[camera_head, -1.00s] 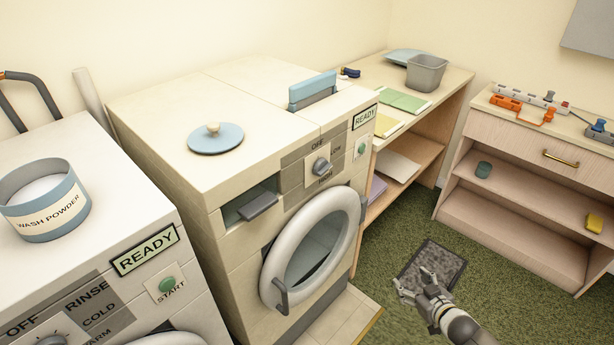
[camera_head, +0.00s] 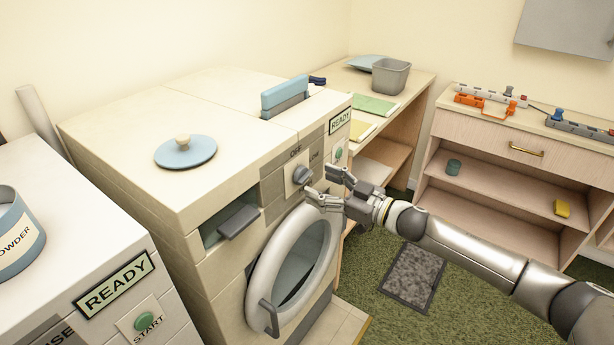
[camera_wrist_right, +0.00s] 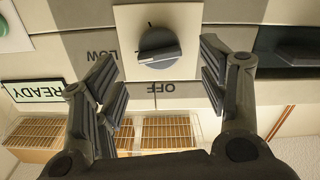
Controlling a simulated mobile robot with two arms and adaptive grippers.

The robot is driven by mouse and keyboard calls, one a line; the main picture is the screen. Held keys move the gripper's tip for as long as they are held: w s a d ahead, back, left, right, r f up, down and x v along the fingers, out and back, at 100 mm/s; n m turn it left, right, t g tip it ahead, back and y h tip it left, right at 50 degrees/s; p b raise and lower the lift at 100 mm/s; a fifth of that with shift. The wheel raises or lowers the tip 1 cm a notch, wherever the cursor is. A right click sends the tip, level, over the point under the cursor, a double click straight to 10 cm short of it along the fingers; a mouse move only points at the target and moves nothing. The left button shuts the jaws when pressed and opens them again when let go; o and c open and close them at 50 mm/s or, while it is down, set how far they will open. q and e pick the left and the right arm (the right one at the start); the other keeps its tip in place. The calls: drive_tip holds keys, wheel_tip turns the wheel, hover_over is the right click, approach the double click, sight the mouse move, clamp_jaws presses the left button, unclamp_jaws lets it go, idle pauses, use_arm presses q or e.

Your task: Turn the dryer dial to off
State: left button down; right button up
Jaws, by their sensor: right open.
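The dryer (camera_head: 170,185) is the cream machine in the middle of the head view, with its round door (camera_head: 295,255) closed. Its grey dial (camera_head: 302,174) sits on a pale plate on the front, with OFF printed above it. In the right wrist view the dial (camera_wrist_right: 158,48) appears upside down, with OFF below it and LOW to the left. I cannot tell its exact setting. My right gripper (camera_head: 322,183) is open and empty just in front of the dial. In the wrist view its fingers (camera_wrist_right: 158,70) lie either side of the dial, apparently apart from it. My left gripper is out of view.
A washer (camera_head: 110,240) with a wash powder tub (camera_head: 14,235) stands at left. A blue lid (camera_head: 186,153) and a blue object (camera_head: 285,93) lie on the dryer. A desk (camera_head: 425,80) and shelf unit (camera_head: 465,200) stand at right. A mat (camera_head: 412,280) lies on the floor.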

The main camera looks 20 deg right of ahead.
sight(308, 179)
drive_tip(key=shift+x, duration=2.4)
drive_tip(key=c, duration=1.1)
drive_tip(key=shift+o, duration=0.2)
